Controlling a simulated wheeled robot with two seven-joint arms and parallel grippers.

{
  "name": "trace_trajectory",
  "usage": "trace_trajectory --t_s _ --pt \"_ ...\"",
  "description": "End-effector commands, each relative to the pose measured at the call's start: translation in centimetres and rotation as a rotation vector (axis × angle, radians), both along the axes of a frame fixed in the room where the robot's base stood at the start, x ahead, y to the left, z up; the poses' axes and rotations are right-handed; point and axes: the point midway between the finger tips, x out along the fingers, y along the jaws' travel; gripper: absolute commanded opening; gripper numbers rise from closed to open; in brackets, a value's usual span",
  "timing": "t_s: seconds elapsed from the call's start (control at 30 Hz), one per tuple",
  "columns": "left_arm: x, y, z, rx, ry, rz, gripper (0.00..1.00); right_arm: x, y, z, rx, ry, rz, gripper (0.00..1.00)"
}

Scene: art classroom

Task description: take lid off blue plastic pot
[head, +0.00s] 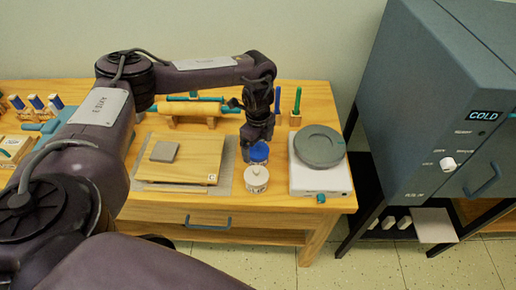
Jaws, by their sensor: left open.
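The blue plastic pot (259,153) stands on the wooden table, just behind a white pot with a knob on top (257,180). Its blue top shows; its lower part is mostly hidden by the white pot. My left gripper (257,138) points down just above and behind the blue pot, and its jaws are open. I cannot tell whether its fingertips touch the lid. My right gripper is not in view.
A white device with a round grey wheel (320,146) stands close on the right. A wooden board (187,172) with a grey slab lies to the left. A rolling pin (190,109) and tool holders sit behind. A grey kiln-like cabinet (430,100) stands further right.

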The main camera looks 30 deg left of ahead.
Motion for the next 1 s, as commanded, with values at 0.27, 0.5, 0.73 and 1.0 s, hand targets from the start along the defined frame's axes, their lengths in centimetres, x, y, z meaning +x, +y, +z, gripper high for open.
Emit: trace_trajectory --t_s 0.27,0.5,0.73,1.0 --pt "0.0 0.0 0.0 0.000 0.000 0.000 0.75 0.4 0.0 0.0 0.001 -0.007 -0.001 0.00" --pt "0.0 0.0 0.0 0.000 0.000 0.000 0.44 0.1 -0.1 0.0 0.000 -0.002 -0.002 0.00" --pt "0.0 0.0 0.0 0.000 0.000 0.000 0.44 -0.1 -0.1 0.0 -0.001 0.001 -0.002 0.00" --pt "0.1 0.0 1.2 0.000 -0.002 -0.001 0.44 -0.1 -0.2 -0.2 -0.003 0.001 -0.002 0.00"
